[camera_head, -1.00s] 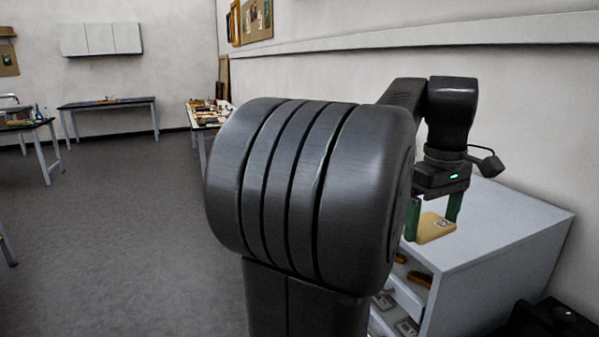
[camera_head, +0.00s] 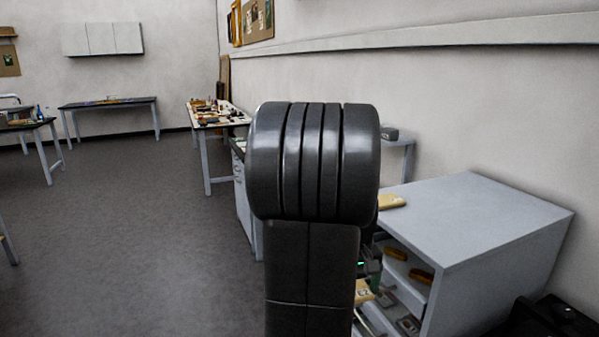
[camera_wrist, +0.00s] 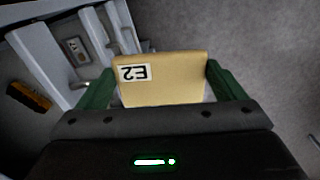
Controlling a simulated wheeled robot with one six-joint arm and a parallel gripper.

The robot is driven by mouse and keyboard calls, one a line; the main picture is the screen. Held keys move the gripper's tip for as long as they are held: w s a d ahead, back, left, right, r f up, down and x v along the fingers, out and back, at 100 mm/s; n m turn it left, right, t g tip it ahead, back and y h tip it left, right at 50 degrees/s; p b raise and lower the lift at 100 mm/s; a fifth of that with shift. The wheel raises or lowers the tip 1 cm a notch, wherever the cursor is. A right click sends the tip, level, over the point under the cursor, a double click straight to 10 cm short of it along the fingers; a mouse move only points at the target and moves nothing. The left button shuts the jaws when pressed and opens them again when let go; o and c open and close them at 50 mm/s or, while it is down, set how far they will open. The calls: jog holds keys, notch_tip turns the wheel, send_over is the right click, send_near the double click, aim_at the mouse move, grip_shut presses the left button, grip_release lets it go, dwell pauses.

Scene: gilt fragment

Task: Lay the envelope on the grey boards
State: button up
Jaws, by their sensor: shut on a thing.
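A tan envelope (camera_wrist: 160,88) with a white label reading E2, upside down in the wrist view, is held between the two green fingers of my gripper (camera_wrist: 160,74). The gripper is shut on it. In the head view my gripper (camera_head: 370,278) is mostly hidden behind my own arm, with the held envelope (camera_head: 363,292) partly showing beside the open front of the white cabinet. Small grey pieces with pale labels (camera_head: 408,326) lie low in the cabinet; I cannot tell whether these are the grey boards.
The white cabinet (camera_head: 480,215) stands against the right wall, with a tan piece (camera_head: 391,202) on its top. Yellow-brown items (camera_head: 420,276) lie in its open front; one shows in the wrist view (camera_wrist: 29,97). A cluttered table (camera_head: 215,118) stands behind.

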jog(key=w+a+f+m, duration=0.1)
jog(key=w+a+f, duration=0.1)
jog(key=a+f, duration=0.2)
jog(key=w+a+f+m, duration=0.1)
jog(key=w+a+f, duration=0.2)
jog(key=f, duration=0.8)
jog(key=w+a+f, duration=0.3)
jog(key=a+f, duration=0.2)
jog(key=f, duration=0.3)
jog(key=shift+m, duration=0.4)
